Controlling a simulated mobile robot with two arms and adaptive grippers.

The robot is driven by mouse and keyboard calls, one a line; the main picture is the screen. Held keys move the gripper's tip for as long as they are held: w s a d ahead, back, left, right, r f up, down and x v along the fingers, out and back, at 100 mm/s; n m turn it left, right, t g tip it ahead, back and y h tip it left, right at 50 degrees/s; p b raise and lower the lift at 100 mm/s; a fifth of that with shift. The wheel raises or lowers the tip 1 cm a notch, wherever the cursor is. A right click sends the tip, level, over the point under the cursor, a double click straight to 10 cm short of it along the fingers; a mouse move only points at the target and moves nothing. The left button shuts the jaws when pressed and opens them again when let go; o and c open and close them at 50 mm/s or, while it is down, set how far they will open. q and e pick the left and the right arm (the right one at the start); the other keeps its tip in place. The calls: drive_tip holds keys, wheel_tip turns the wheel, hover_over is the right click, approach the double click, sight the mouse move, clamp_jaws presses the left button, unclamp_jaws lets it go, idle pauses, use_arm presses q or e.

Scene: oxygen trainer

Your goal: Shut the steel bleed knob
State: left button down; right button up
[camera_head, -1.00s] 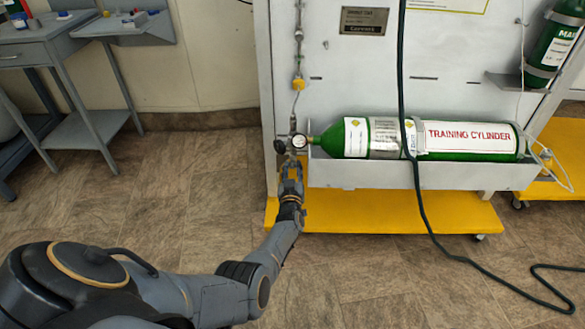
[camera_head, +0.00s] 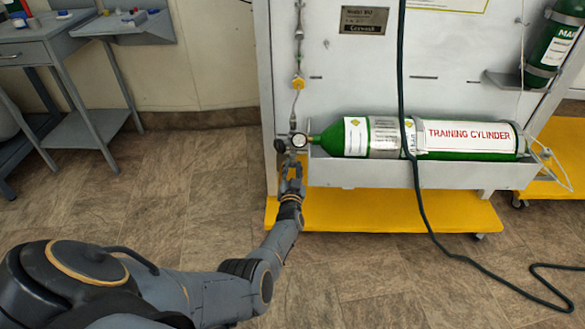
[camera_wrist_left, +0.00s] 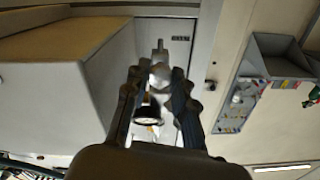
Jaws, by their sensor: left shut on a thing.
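The green training cylinder (camera_head: 470,135) lies on its side in a grey tray on the panel. At its left end is a regulator with a round gauge (camera_head: 299,140); the gauge also shows in the left wrist view (camera_wrist_left: 147,114). My left gripper (camera_head: 291,163) is just below the regulator. In the left wrist view its fingers (camera_wrist_left: 159,76) are closed on a small pale metal part, which looks like the steel bleed knob (camera_wrist_left: 160,72). The fingers hide most of the knob, and I cannot tell how far it is turned. My right gripper is not in view.
A dark green hose (camera_head: 416,185) hangs in front of the cylinder and runs over the floor. A yellow base plate (camera_head: 390,215) lies below the tray. A grey side table (camera_head: 30,35) stands at the far left. The floor between is clear.

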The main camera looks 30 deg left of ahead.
use_arm(q)
drive_tip(key=shift+f, duration=0.1)
drive_tip(key=c, duration=1.1)
unclamp_jaws()
drive_tip(key=v, duration=0.7)
drive_tip(key=shift+s, duration=0.25)
drive_tip(key=shift+d, duration=0.15)
